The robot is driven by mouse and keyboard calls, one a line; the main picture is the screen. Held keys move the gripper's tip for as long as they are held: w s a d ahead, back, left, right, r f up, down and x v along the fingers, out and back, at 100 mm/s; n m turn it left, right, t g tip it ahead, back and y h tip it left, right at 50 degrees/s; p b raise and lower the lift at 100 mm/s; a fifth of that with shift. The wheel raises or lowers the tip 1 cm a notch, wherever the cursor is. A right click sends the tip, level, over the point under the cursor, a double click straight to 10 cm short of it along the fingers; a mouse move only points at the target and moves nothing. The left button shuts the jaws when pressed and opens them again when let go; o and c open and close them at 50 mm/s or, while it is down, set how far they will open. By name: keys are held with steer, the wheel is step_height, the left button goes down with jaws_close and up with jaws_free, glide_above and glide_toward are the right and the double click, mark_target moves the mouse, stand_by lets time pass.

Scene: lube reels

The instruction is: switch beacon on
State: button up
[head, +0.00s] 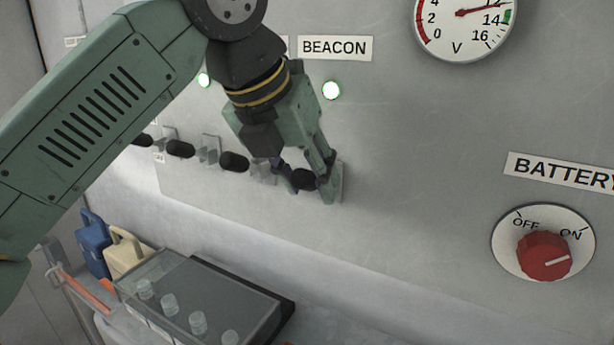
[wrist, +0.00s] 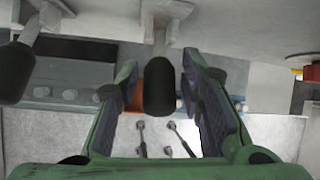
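Below the lamp is the beacon switch, a lever with a black grip (head: 303,179). The same black grip (wrist: 159,88) is in the middle of the wrist view. My gripper (head: 310,184) is at this switch, with one finger on each side of the grip. In the wrist view my gripper (wrist: 164,92) is open, with a gap visible between the grip and each finger. The lever's base is partly hidden behind the fingers in the head view.
Several similar black-gripped levers, one close by (head: 234,161), run left along the panel. A red battery knob (head: 545,256) is at the right, its mark toward ON. A voltmeter (head: 465,22) is above. A clear-lidded box (head: 212,290) and coloured containers (head: 95,243) are below.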

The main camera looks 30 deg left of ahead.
steer(key=shift+o, duration=0.5)
steer(key=shift+s+r, duration=0.1)
steer(key=v, duration=0.3)
steer(key=s+v, duration=0.1)
steer(key=v, duration=0.1)
steer(key=shift+a, duration=0.2)
steer(key=s+a, duration=0.2)
steer(key=s, duration=0.8)
steer(key=shift+s+a, duration=0.2)
steer(key=shift+s, duration=0.1)
